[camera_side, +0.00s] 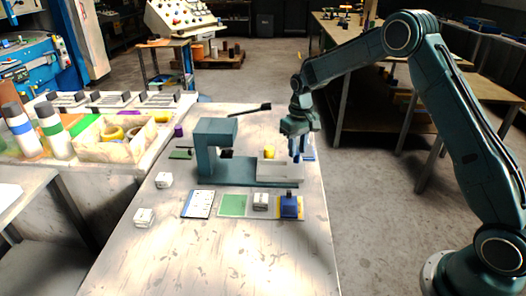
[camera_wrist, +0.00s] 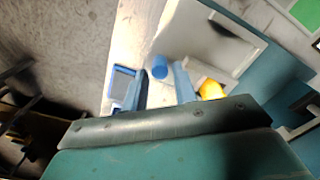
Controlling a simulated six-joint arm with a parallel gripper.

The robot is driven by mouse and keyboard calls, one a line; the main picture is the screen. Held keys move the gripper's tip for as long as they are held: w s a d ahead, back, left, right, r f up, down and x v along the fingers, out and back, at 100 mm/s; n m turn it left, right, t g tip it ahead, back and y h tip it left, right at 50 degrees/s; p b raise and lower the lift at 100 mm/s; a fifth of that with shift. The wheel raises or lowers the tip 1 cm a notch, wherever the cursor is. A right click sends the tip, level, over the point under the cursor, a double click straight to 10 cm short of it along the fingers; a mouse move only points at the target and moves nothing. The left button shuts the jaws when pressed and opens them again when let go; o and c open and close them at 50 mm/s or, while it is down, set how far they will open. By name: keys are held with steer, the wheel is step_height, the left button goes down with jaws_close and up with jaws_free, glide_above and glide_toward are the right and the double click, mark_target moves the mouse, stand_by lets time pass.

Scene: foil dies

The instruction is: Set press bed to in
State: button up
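The teal press (camera_side: 215,143) stands on a teal base on the table. Its pale grey bed (camera_side: 280,172) sits at the right end of the base, to the right of the press head; the bed also shows in the wrist view (camera_wrist: 196,42). A yellow piece (camera_side: 268,151) is on the bed and shows in the wrist view (camera_wrist: 212,90). A blue round peg (camera_wrist: 160,72) shows by the bed, between my fingertips. My gripper (camera_side: 298,152) is over the bed's right end, fingers down and apart; in the wrist view (camera_wrist: 161,72) neither finger clearly touches the peg.
A white card (camera_side: 197,204), green square (camera_side: 232,205), white die (camera_side: 260,201) and blue block (camera_side: 290,206) lie in front of the press. White dice (camera_side: 164,180) (camera_side: 144,217) are at left. A blue-edged pad (camera_wrist: 122,82) lies beyond the bed. The table front is clear.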

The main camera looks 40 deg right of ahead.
mark_target(270, 149)
steer(key=shift+f, duration=0.65)
jaws_close()
steer(key=shift+w+a, duration=0.1)
steer(key=w+a, duration=0.5)
steer(key=shift+w+a, duration=0.3)
steer(key=shift+w, duration=0.1)
jaws_free()
